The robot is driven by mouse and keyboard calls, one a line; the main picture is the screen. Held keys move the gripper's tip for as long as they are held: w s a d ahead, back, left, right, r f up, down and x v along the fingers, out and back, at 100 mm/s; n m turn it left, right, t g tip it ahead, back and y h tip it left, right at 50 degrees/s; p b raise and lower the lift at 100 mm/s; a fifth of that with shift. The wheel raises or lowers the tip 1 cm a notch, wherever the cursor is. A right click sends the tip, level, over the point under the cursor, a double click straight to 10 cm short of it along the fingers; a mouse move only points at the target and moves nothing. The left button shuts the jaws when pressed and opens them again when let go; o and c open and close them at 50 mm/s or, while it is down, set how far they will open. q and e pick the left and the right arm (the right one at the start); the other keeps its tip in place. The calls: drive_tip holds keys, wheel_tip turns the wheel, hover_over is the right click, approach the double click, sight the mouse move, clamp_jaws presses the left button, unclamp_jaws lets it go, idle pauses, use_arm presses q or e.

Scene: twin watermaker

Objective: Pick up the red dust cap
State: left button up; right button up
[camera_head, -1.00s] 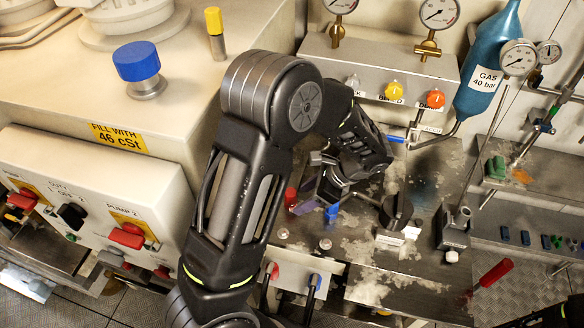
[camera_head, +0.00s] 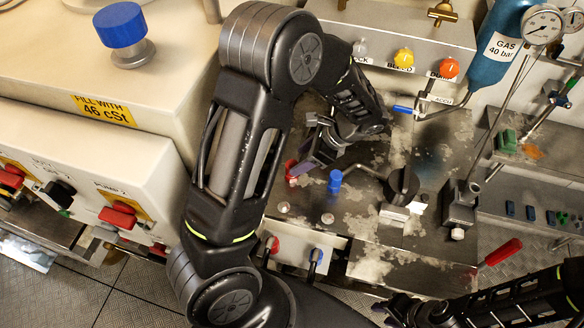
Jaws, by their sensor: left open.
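The red dust cap (camera_head: 290,169) stands on the stained metal bench top, left of a blue cap (camera_head: 335,179). My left gripper (camera_head: 303,163) is low over the bench, just right of the red cap. It is open, and one finger shows close beside the cap; I cannot tell whether it touches. My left arm hides part of the gripper and the bench behind it. My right gripper (camera_head: 392,311) is at the lower right, well away from the cap; its jaws are too dark to read.
A red-handled tool (camera_head: 502,252) lies further right. A valve panel (camera_head: 400,35) with coloured knobs is behind. Red and blue connectors (camera_head: 316,256) sit at the bench front.

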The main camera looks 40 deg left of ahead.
sight(293, 164)
use_arm(q)
drive_tip(key=b+x, duration=0.3)
drive_tip(key=x, duration=0.1)
drive_tip(key=shift+f, duration=0.15)
drive_tip(key=shift+a+f+b, duration=0.3)
drive_tip(key=shift+f, duration=0.05)
drive_tip(key=shift+r, duration=0.1)
clamp_jaws()
idle(0.7)
